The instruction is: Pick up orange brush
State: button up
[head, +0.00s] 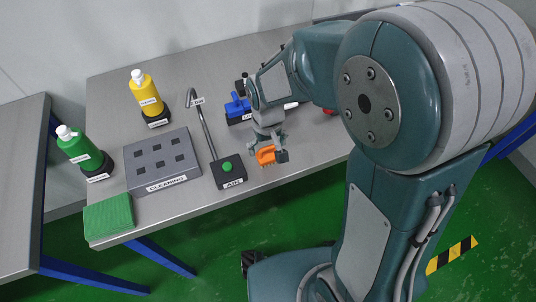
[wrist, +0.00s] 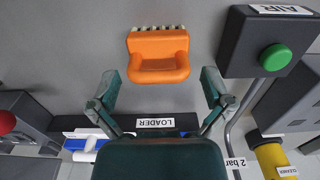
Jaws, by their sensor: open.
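The orange brush (wrist: 158,43) lies on the metal table, its handle loop toward my gripper and its pale bristles on the far side in the wrist view. It also shows in the head view (head: 266,155), partly covered by my gripper. My gripper (wrist: 158,82) is open and empty, one finger on each side of the brush's handle end in the picture, with clear gaps on both sides. In the head view my gripper (head: 268,139) is over the table at the brush. I cannot tell the exact height between fingertips and brush.
The AIR box (head: 229,171) with a green button and hooked pipe stands left of the brush. The grey CLEANING block (head: 160,181), green pad (head: 108,216), yellow bottle (head: 147,94) and green bottle (head: 79,147) are farther left. A blue item (head: 237,105) sits on the LOADER base.

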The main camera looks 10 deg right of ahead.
aim_at(268, 149)
notch_tip(268, 149, down, 3)
jog(key=shift+f, duration=0.15)
jog(key=shift+d, duration=0.1)
jog(key=c, duration=0.9)
jog(key=shift+r, duration=0.35)
notch_tip(268, 149, up, 2)
jog(key=shift+r, duration=0.25)
jog(key=s+d+r, duration=0.7)
jog(key=s+r, duration=0.3)
jog(key=s, duration=0.2)
jog(key=shift+d, duration=0.3)
